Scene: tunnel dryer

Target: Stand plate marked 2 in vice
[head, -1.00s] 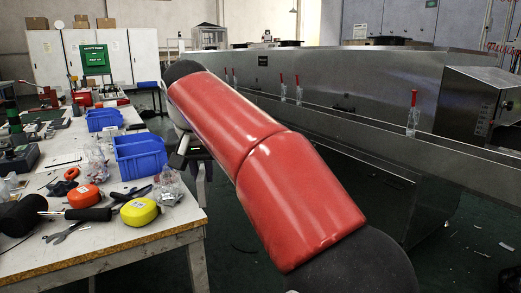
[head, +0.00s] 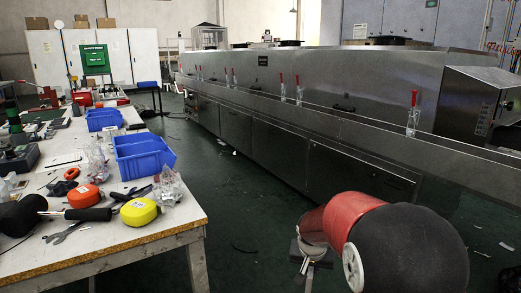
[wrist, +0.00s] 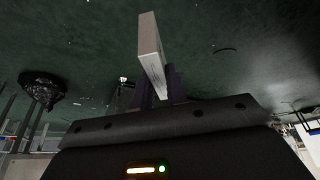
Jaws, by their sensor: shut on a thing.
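My gripper (wrist: 160,92) is shut on a flat, light grey plate (wrist: 149,38). In the wrist view the plate sticks out edge-on beyond the dark fingers, over the green floor. No number can be read on it from this angle. In the head view my gripper (head: 308,262) hangs low at the bottom, right of the workbench and clear of it, partly hidden behind my own arm. I cannot make out the vice for certain in either view.
A long steel dryer (head: 290,140) runs along the right. Green floor (head: 235,205) between them is open.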

